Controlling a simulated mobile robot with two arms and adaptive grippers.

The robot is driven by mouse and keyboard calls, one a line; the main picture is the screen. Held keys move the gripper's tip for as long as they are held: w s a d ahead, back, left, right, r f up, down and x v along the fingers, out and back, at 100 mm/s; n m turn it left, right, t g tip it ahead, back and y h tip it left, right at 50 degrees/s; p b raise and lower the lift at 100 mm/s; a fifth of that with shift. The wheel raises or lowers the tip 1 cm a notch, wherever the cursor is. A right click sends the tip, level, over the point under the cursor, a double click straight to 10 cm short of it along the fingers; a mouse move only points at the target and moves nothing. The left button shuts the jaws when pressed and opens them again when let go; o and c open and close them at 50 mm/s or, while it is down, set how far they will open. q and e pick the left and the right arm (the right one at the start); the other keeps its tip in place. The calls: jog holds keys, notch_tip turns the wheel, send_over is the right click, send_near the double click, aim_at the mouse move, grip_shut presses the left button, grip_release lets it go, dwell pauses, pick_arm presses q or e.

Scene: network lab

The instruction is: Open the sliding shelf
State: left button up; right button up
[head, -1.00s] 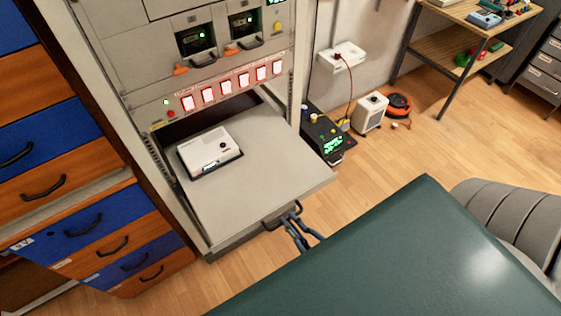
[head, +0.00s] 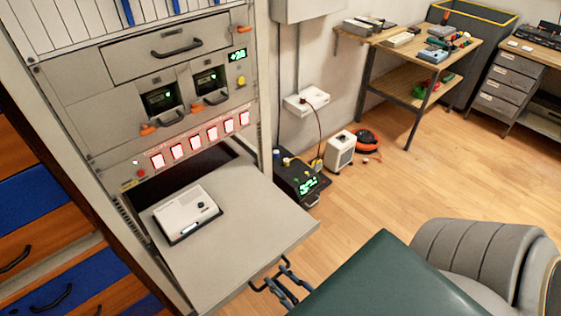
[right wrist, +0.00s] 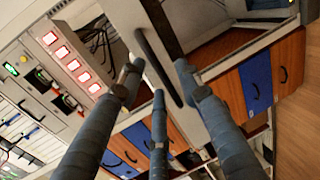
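The sliding shelf (head: 250,207) is a flat grey tray that stands well out of the rack in the head view. A white box-shaped device (head: 186,213) rests on its left part. The shelf's dark handle (head: 263,284) is on its front edge. My right gripper (head: 284,278) is at this handle. In the right wrist view the handle (right wrist: 157,65) runs between the spread fingers of my right gripper (right wrist: 157,72), with gaps visible on both sides. Contact cannot be told. My left gripper is not in view.
The rack (head: 100,95) rises behind the shelf, with lit red switches above the opening. Blue and orange drawers (head: 35,190) stand at the left. A black device (head: 297,180) lies on the floor right of the shelf. A green surface (head: 385,280) and grey chair (head: 465,255) are at front right.

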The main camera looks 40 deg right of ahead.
jog(key=shift+s, duration=0.1)
jog(key=v, duration=1.1)
jog(key=shift+s+r, duration=0.15)
jog(key=shift+s, duration=0.2)
jog(key=s+a+f+m+g+b, duration=0.1)
jog(key=a+f+m+g, duration=0.15)
jog(key=f, duration=0.75)
jog(key=s+a+f+m+g, duration=0.1)
jog(key=f+m+g, duration=0.25)
jog(key=f, duration=0.55)
jog(key=s+a+f+m+g+b, duration=0.15)
jog(key=f+m, duration=0.25)
jog(key=f, duration=0.6)
jog(key=s+d+f+m+g, duration=0.4)
jog(key=s+f+m+g, duration=0.2)
jog(key=s+f, duration=0.3)
jog(key=shift+s+d+f+g+h, duration=0.35)
jog(key=shift+f+g, duration=0.2)
jog(key=shift+f, duration=0.35)
